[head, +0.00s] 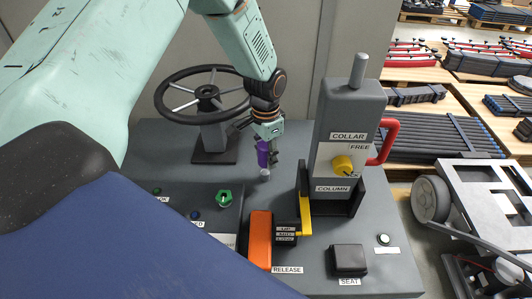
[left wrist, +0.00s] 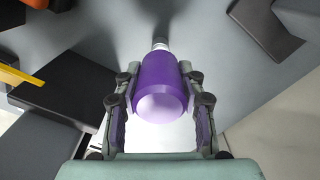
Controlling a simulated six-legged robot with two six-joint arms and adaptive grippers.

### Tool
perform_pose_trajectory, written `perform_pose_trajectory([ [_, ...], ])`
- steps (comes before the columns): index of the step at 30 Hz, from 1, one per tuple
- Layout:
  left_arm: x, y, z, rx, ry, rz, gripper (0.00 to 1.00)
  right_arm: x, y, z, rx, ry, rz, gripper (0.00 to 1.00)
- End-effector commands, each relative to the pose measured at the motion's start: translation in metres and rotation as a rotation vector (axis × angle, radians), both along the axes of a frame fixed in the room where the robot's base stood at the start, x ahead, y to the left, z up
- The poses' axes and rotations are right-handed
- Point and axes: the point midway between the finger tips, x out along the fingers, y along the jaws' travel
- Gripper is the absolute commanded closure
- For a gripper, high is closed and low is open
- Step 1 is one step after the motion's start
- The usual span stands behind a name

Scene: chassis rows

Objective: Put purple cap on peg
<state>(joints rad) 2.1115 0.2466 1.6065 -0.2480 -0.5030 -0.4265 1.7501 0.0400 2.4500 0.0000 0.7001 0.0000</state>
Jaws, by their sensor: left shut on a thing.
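The purple cap (head: 263,154) is upright in my left gripper (head: 268,146), at the back middle of the grey bench. In the left wrist view the cap (left wrist: 160,85) sits between the two fingers of the gripper (left wrist: 160,108), which are shut on its sides. A short pale peg (head: 265,174) shows just below the cap in the head view. Its light end (left wrist: 160,44) also shows beyond the cap in the left wrist view. The cap is in line with the peg; I cannot tell whether it touches or surrounds it. My right gripper is not in view.
A black handwheel (head: 208,91) stands left of my gripper. A grey column unit (head: 349,120) with a yellow knob and red handle stands to the right.

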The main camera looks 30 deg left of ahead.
Motion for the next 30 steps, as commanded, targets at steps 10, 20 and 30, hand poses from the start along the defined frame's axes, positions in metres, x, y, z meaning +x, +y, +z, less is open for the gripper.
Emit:
perform_pose_trajectory([
  [10,0.0,0.0,-0.01,0.0,0.0,0.0,0.87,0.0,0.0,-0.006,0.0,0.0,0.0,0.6],
  [20,0.0,0.0,-0.018,0.0,0.0,0.0,0.87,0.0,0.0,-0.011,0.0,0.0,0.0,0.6],
  [30,0.0,0.0,-0.027,0.0,0.0,0.0,0.87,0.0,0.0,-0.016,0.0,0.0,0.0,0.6],
])
